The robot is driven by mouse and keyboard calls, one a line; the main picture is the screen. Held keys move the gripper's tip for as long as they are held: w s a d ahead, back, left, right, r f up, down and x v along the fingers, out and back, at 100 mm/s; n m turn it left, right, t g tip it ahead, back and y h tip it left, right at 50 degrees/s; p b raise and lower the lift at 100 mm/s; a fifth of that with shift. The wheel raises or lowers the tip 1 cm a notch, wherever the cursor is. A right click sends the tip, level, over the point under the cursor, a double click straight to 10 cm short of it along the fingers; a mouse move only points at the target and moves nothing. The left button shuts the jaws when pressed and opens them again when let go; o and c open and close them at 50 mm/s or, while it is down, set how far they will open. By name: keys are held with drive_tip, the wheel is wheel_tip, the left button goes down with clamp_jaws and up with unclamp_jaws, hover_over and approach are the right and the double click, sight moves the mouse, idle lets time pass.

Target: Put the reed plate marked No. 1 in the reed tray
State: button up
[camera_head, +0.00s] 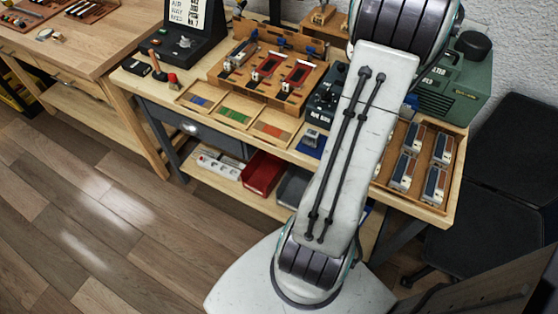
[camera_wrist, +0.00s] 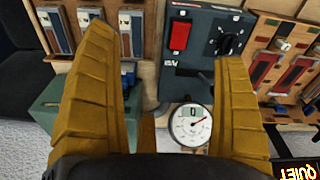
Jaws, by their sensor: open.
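A shallow wooden tray (camera_head: 437,204) at the right end of the bench holds several reed plates with silver, dark blue and red parts (camera_head: 436,183). Some of these plates (camera_wrist: 131,30) show at the top left of the wrist view. Two red-faced plates (camera_head: 298,73) (camera_head: 267,67) lie on a wooden rack in the middle of the bench. No number can be read on any plate, so I cannot tell which is No. 1. My gripper (camera_wrist: 165,45) has two ribbed yellow fingers, apart and with nothing between them, above the bench. My arm hides it in the head view.
A dark control box with a red switch (camera_wrist: 180,36) and a dial gauge (camera_wrist: 190,124) lie below the fingers. A green machine (camera_head: 455,85) stands behind the tray. Flat coloured sections (camera_head: 235,112) line the bench front. A red bin (camera_head: 262,173) sits on the lower shelf.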

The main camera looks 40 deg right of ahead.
drive_tip(key=w+a+r+n+t, duration=0.15)
drive_tip(key=w+a, duration=0.25)
drive_tip(key=a, duration=0.7)
drive_tip(key=w+a+r+n, duration=0.2)
drive_tip(key=w+a+n, duration=0.1)
drive_tip(key=a, duration=0.8)
drive_tip(key=s+a+f+n, duration=0.2)
drive_tip(key=s+a, duration=0.2)
drive_tip(key=a, duration=0.4)
drive_tip(key=s+a+f+n+t+y, duration=0.1)
drive_tip(key=s+a+f+n, duration=0.1)
drive_tip(key=a, duration=0.6)
drive_tip(key=shift+s+a+n, duration=0.35)
drive_tip(key=shift+s+n, duration=0.2)
drive_tip(key=shift+s, duration=0.3)
drive_tip(key=shift+t, duration=0.25)
